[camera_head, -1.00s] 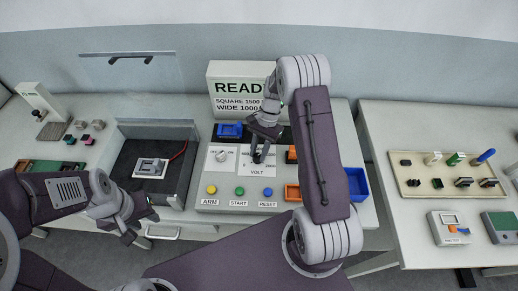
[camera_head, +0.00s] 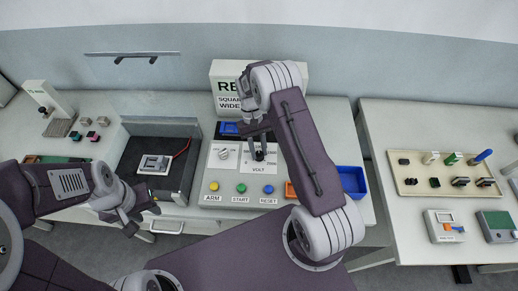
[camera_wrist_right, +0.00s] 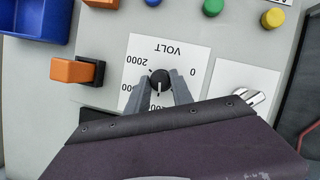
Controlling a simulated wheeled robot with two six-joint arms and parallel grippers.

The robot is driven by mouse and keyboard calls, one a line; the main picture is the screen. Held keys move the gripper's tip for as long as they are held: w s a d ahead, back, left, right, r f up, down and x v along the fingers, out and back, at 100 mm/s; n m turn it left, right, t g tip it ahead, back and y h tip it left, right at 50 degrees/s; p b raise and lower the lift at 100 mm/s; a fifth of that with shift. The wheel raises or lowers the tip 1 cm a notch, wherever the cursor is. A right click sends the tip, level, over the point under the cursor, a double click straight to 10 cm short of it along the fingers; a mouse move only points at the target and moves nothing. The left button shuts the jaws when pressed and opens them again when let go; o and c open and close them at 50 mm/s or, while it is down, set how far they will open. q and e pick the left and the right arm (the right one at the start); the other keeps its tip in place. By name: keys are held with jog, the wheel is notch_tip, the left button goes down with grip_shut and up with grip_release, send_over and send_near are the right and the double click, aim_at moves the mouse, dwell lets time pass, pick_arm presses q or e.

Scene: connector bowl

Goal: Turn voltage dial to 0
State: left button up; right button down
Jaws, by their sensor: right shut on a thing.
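The voltage dial is a black knob with a white line (camera_wrist_right: 159,77) on a white plate (camera_wrist_right: 137,48) marked VOLT. In the right wrist view the plate is upside down, with 2000 at the left and 0 at the right; the lower numbers are partly hidden. The white line points down in that view, away from the word VOLT and not at 0. My right gripper (camera_head: 258,148) is shut on the dial, one finger on each side. My left gripper (camera_head: 139,217) hangs empty and looks open, left of the panel and in front of the dark bay.
ARM (camera_head: 213,187), START (camera_head: 240,189) and RESET (camera_head: 267,189) buttons line the panel front. Orange blocks (camera_wrist_right: 72,71) and a blue bin (camera_head: 352,181) are near. A sign (camera_head: 226,84) stands behind, partly hidden by my arm.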

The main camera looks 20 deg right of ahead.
jog(key=n+h, duration=0.1)
jog(key=n, duration=0.2)
jog(key=n+h+p, duration=0.1)
jog(key=n, duration=0.2)
jog(key=shift+s+a+r+n+t, duration=0.1)
jog(key=shift+a+n+t, duration=0.1)
jog(key=shift+n+t, duration=0.1)
jog(key=n+t+h, duration=0.1)
jog(key=n, duration=0.2)
jog(key=shift+a+h+p, duration=0.1)
jog(key=shift+h+p, duration=0.2)
jog(key=shift+p, duration=0.05)
jog(key=n+t, duration=0.1)
jog(key=n, duration=0.3)
jog(key=shift+s+h+p, duration=0.15)
jog(key=shift+h+p, duration=0.15)
jog(key=shift+h, duration=0.1)
jog(key=shift+n+t, duration=0.4)
jog(key=shift+n, duration=0.6)
jog(key=n+t, duration=0.1)
jog(key=n, duration=0.1)
jog(key=shift+s+n, duration=0.1)
jog(key=shift+n, duration=0.2)
jog(key=shift+s+n+t+b, duration=0.1)
jog(key=shift+n+t+b, duration=0.9)
jog(key=shift+n, duration=0.9)
jog(key=c, duration=1.1)
grip_release()
